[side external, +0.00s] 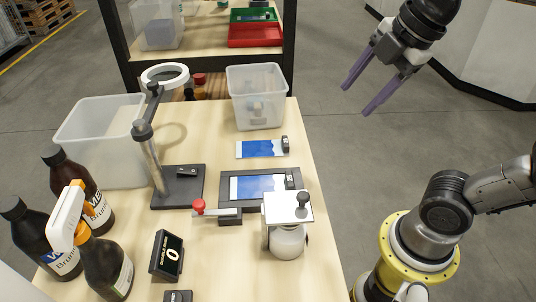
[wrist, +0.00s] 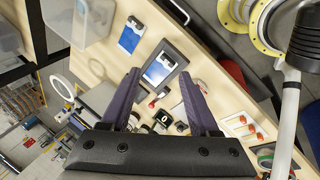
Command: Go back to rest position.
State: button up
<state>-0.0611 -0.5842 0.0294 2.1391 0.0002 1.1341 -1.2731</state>
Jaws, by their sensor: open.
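My gripper (side external: 367,88) is raised in the air to the right of the table in the side external view. Its two purple fingers are spread apart with nothing between them. In the wrist view my gripper (wrist: 162,95) also looks open and empty, with the table below it.
The wooden table (side external: 215,130) holds a dark frame with a blue-and-white plate (side external: 257,187), another such plate (side external: 260,148), a ring lamp (side external: 165,75), brown bottles (side external: 107,265), clear bins (side external: 257,97) and a counter reading 0 (side external: 167,255). Floor right of the table is clear near my gripper.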

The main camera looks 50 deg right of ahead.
jog(key=s+d+f+m, duration=0.1)
jog(key=s+f+m, duration=0.3)
jog(key=f+m, duration=0.4)
jog(key=shift+d+m+t, duration=0.15)
jog(key=shift+m+t, duration=0.25)
jog(key=shift+m, duration=3.2)
jog(key=shift+s+r, duration=0.1)
